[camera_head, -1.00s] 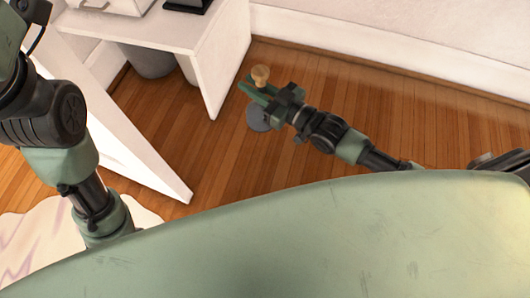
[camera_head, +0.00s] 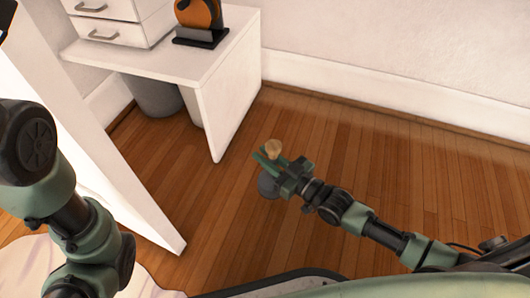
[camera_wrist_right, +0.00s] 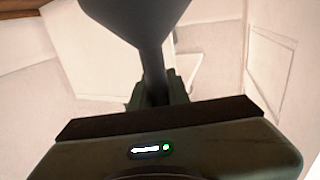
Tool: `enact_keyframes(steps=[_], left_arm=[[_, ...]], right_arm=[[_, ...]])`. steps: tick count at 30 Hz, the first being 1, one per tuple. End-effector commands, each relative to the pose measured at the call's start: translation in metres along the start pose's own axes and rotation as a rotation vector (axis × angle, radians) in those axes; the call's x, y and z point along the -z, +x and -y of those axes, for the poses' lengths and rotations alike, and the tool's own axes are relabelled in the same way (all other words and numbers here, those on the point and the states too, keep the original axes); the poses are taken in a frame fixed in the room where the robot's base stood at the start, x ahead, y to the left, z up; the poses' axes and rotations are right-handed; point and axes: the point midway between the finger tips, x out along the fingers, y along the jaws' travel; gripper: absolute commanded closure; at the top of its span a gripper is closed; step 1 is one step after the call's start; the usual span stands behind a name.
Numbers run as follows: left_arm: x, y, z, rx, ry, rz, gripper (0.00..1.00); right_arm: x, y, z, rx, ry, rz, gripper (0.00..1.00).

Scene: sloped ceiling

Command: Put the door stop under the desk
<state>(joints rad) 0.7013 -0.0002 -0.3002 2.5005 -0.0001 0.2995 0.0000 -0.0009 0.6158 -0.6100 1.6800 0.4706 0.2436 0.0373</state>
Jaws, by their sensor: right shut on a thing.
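The door stop (camera_head: 268,187) has a dark grey rounded base and a tan wooden knob on top. My right gripper (camera_head: 267,159) is shut on it between knob and base and holds it over the wooden floor. In the right wrist view its dark, wide end (camera_wrist_right: 135,18) narrows to a stem between the fingers (camera_wrist_right: 155,95). The white desk (camera_head: 205,58) stands at the upper left, with its side panel (camera_head: 230,95) facing the held door stop. The gripper is right of this panel, apart from it. My left arm shows at the left, but its gripper is out of view.
A grey bin (camera_head: 155,95) stands under the desk. A drawer unit (camera_head: 115,30) and an orange-and-black object (camera_head: 200,20) are on top. A white panel (camera_head: 130,195) stands upright left of the free floor (camera_head: 390,165). A pale rug (camera_head: 30,268) lies at the lower left.

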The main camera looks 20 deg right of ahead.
Motion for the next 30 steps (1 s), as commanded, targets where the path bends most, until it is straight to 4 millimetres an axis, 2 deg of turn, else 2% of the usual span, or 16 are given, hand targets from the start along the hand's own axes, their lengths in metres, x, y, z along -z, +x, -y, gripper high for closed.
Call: enact_keyframes(steps=[1, 10, 18, 30], left_arm=[[0.003, -0.007, -0.002, 0.000, 0.000, 0.000, 0.64], [0.006, -0.016, -0.004, -0.001, 0.000, -0.001, 0.64], [0.015, -0.041, -0.009, -0.001, 0.000, -0.001, 0.64], [0.014, -0.042, -0.009, 0.000, -0.001, 0.001, 0.64]], right_arm=[[-0.004, 0.002, -0.001, 0.000, -0.002, -0.012, 1.00], [-0.017, 0.002, 0.000, 0.000, -0.001, -0.012, 1.00], [-0.051, 0.001, -0.001, -0.001, -0.001, -0.011, 1.00], [-0.053, 0.001, -0.001, 0.000, -0.001, -0.011, 1.00]])
